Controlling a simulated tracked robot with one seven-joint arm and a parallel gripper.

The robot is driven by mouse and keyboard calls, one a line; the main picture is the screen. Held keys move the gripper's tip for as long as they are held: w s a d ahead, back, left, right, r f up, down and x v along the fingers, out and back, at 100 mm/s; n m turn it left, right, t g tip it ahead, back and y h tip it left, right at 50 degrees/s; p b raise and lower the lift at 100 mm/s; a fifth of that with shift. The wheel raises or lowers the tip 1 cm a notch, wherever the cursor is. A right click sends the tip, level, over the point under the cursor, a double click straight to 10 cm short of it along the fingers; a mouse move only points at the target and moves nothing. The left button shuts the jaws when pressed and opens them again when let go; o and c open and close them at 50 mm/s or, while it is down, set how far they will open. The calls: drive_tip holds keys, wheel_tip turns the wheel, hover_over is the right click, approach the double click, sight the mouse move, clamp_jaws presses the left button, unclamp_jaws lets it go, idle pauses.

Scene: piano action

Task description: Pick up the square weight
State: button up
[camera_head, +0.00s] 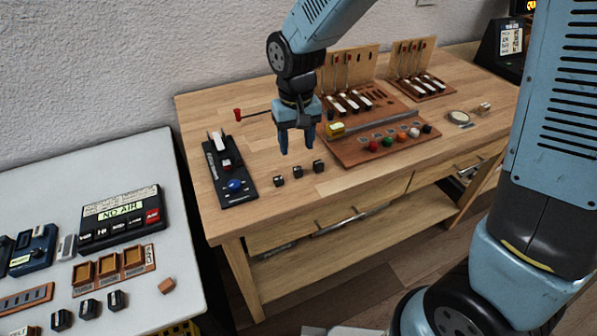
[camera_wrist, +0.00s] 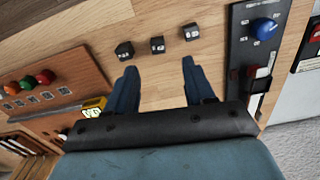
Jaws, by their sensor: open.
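Several small black weights with pale marks lie in a row near the front edge of the wooden bench, three of them in all: left (camera_head: 279,181), middle (camera_head: 297,171) and right (camera_head: 318,166). In the wrist view they show as one at left (camera_wrist: 124,50), one in the middle (camera_wrist: 157,46) and one at right (camera_wrist: 191,32). I cannot tell from their marks which is the square weight. My gripper (camera_head: 297,150) is open and empty, pointing down above the bench just behind the row. In the wrist view its fingers (camera_wrist: 160,66) are spread, with the middle weight ahead between them.
A black panel with a blue knob (camera_head: 235,186) stands left of the weights. A white table (camera_head: 180,250) with more devices is at left.

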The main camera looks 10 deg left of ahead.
sight(298, 169)
drive_tip(key=shift+d+f, duration=0.15)
drive_tip(key=shift+f, duration=3.75)
drive_tip(key=shift+c, duration=0.4)
clamp_jaws()
